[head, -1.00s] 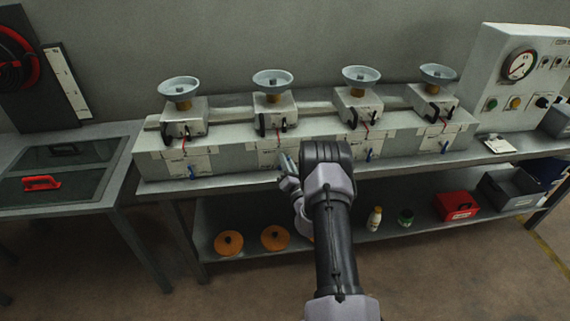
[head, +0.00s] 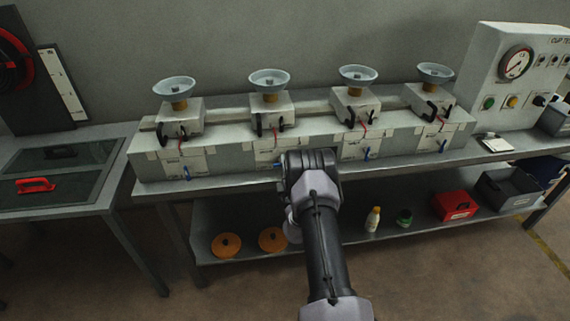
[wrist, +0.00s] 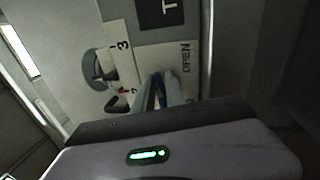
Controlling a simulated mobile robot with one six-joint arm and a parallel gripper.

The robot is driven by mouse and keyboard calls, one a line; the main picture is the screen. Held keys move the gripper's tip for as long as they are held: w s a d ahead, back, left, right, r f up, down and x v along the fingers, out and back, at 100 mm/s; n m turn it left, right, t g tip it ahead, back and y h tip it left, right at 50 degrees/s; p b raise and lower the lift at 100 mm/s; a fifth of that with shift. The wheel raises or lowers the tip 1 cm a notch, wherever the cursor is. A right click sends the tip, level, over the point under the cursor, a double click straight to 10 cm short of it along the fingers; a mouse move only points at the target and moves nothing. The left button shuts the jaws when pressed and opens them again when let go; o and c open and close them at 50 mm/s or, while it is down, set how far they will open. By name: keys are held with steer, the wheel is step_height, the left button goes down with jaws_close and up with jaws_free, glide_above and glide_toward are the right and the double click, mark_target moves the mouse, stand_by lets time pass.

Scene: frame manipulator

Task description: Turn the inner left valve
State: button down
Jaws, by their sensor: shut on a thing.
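The inner left valve is the small blue handle on the front of the second station from the left. In the wrist view the blue valve handle (wrist: 155,92) stands between the two grey fingers of my gripper (wrist: 162,92), which is shut on it. An "OPEN" label is beside the fingers on the pale panel (wrist: 188,55). In the head view my wrist hides most of the gripper and handle; a bit of blue (head: 278,165) shows at its left edge.
Similar blue handles show on the outer left (head: 186,172), inner right (head: 366,153) and outer right (head: 440,146) stations. Bowls top the stations, such as this bowl (head: 269,79). A gauge box (head: 510,85) stands at right; a red box (head: 455,205) sits on the lower shelf.

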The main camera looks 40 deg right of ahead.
steer(key=shift+m, duration=0.7)
steer(key=c, duration=1.4)
jaws_free()
steer(key=b+v, duration=1.1)
steer(key=v, duration=0.6)
steer(key=shift+s+a+f, duration=0.1)
steer(key=shift+a, duration=0.1)
